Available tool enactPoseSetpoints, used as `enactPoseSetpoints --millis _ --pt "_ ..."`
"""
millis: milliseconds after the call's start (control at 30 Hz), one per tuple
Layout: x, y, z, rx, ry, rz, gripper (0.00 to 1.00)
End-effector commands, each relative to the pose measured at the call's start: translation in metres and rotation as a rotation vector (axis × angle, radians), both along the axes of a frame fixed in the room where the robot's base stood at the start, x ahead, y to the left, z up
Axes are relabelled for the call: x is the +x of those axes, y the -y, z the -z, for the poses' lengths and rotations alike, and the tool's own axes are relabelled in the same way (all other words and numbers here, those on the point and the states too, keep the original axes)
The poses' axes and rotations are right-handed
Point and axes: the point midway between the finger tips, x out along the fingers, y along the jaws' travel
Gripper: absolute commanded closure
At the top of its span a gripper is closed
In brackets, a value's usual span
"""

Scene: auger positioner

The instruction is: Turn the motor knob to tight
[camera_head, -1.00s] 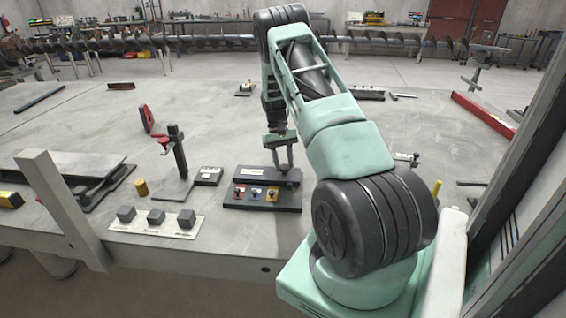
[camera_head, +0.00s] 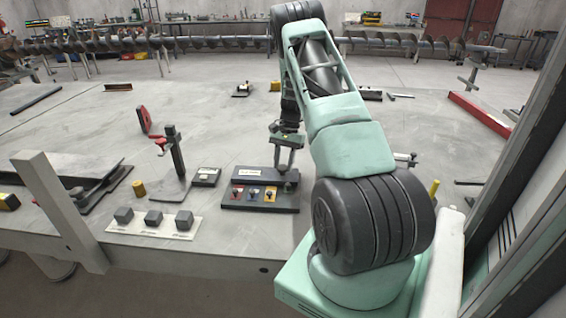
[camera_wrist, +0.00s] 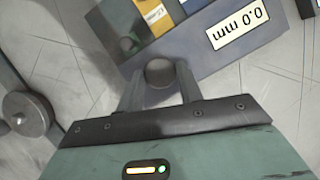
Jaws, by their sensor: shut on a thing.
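A dark control box (camera_head: 232,203) stands near the table's front edge, with a small white display on top and three small coloured switches along its front. In the wrist view the box (camera_wrist: 205,60) shows tilted, and its display (camera_wrist: 238,26) reads 0.0 mm. A grey round knob (camera_wrist: 160,72) sits at the box's edge, between my fingertips. My gripper (camera_wrist: 160,80) is shut on this knob. In the head view my gripper (camera_head: 285,172) points down at the right rear of the box. The knob's marking and its setting cannot be read.
A small dark box (camera_head: 206,177) and a post with a red handle (camera_head: 176,155) stand left of the control box. A white strip (camera_head: 153,224) with several grey blocks lies at the front. In the wrist view a round metal part (camera_wrist: 27,112) is at the left.

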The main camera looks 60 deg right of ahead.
Motion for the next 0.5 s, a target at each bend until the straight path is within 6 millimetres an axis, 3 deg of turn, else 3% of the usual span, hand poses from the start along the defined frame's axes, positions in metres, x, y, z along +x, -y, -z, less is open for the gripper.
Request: enactPoseSetpoints --millis 500 --pt "-0.0001 0.0004 -0.0006 -0.002 0.002 0.113 0.87"
